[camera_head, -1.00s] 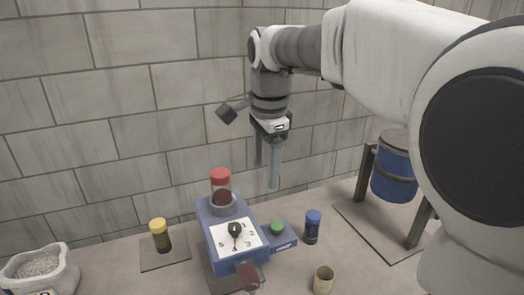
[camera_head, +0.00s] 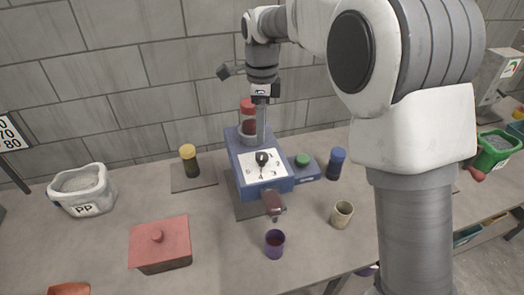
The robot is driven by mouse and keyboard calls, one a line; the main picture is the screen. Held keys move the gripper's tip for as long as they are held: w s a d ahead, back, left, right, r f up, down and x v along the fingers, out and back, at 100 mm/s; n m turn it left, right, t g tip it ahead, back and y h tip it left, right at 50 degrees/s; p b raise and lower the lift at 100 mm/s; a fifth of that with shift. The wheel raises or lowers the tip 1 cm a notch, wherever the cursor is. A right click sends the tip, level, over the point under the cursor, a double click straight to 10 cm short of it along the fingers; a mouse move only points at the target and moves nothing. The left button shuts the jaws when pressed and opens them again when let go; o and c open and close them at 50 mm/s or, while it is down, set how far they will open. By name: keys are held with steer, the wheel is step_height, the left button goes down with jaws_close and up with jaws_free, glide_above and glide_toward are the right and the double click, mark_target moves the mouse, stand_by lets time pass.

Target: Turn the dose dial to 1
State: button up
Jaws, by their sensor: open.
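The dose dial is a black knob (camera_head: 262,158) on a white numbered plate (camera_head: 272,172) on top of the blue dosing machine (camera_head: 286,186). Numbers 2, 4 and 5 can be made out around it; the knob's exact pointing is too small to tell. A clear canister with a red lid (camera_head: 247,106) stands at the back of the machine. My gripper (camera_head: 262,142) is open, pointing down, with its fingers just above or behind the knob in the picture. I cannot tell whether they touch it.
A green button (camera_head: 302,160) sits on the machine's right side, beside a blue-capped jar (camera_head: 336,164). A yellow-capped jar (camera_head: 189,161) stands left. A beige cup (camera_head: 342,214), a purple cup (camera_head: 275,243) and a red lidded box (camera_head: 160,244) stand in front.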

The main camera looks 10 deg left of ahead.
mark_target(262, 155)
step_height(262, 155, down, 9)
steer(key=shift+f, duration=0.1)
stand_by(0.3)
jaws_close()
